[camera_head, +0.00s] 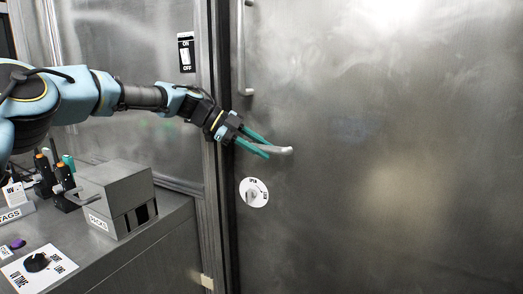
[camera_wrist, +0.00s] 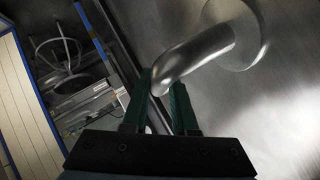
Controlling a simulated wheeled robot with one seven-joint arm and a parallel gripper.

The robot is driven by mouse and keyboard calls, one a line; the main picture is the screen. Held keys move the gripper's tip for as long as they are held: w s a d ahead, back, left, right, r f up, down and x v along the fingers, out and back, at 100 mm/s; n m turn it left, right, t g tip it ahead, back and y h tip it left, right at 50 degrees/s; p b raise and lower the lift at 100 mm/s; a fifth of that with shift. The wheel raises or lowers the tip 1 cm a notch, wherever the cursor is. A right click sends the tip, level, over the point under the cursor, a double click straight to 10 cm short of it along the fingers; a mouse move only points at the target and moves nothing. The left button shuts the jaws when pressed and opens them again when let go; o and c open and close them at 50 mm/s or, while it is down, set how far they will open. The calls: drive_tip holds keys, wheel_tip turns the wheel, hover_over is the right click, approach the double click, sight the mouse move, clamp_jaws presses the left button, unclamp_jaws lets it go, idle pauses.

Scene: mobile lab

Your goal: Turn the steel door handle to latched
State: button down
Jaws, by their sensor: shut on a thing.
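The steel door handle (camera_head: 282,150) is a bent round lever on a large grey metal door (camera_head: 400,150). In the head view it lies about level, its left part between my fingers. In the wrist view the handle (camera_wrist: 200,52) runs from a round base plate at upper right down to its free end at the fingertips. My gripper (camera_head: 268,148) has two teal fingers, shut on the handle's free end; it also shows in the wrist view (camera_wrist: 160,92). The fingers hide part of the lever in the head view.
Below the handle is a round white dial (camera_head: 254,192) with a small knob. A vertical bar pull (camera_head: 244,50) is above. An ON/OFF switch (camera_head: 186,53) is on the left wall. A grey box (camera_head: 115,195) and black knob (camera_head: 37,262) are on the left counter.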

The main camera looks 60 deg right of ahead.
drive_tip(key=c, duration=0.7)
unclamp_jaws()
drive_tip(key=shift+r, duration=0.1)
drive_tip(key=b+v, duration=0.1)
drive_tip(key=v, duration=0.9)
drive_tip(key=shift+w+b, duration=0.3)
drive_tip(key=shift+b, duration=0.05)
drive_tip(key=shift+a+r, duration=0.1)
drive_tip(key=shift+r, duration=0.05)
